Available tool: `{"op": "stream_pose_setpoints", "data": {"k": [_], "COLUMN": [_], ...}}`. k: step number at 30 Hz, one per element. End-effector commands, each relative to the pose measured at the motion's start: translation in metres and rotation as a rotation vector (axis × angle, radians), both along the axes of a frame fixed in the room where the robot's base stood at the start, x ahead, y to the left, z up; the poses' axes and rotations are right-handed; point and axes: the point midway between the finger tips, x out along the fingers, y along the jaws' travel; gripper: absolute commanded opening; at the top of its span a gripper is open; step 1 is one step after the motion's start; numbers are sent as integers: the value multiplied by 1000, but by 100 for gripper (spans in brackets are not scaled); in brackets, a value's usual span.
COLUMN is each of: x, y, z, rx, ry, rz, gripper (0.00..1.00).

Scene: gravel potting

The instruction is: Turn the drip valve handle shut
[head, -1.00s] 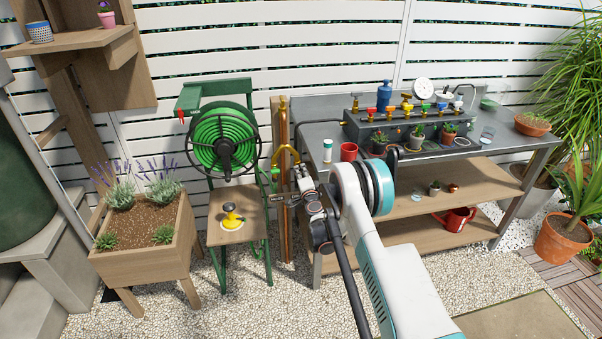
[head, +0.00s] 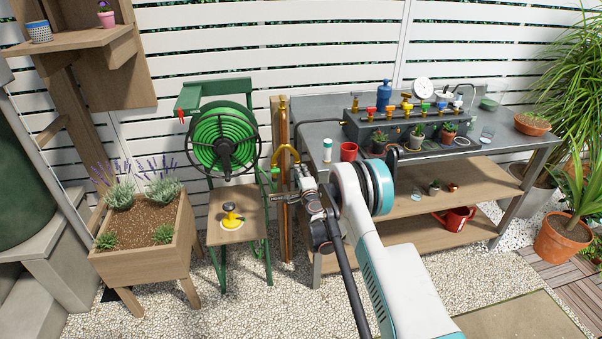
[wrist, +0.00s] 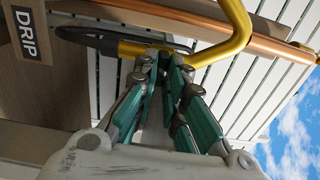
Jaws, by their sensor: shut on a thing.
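The handle is too small and covered to make out there.
A copper pipe (head: 284,120) rises behind my gripper. A green hose reel (head: 222,140) is to the left, above a wooden seat with a yellow sprinkler (head: 231,219). The potting bench (head: 315,150) stands close on the right. Gravel in front is open.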

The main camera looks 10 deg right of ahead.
Motion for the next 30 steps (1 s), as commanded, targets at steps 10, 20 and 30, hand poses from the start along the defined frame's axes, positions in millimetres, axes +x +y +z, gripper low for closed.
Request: {"op": "stream_pose_setpoints", "data": {"k": [10, 20, 30], "x": [-1, -24, -70], "y": [0, 0, -1], "z": [-1, -1, -1], "rx": [0, -1, 1], "ry": [0, 0, 0], "rz": [-1, -1, -1], "gripper": [31, 31, 31]}}
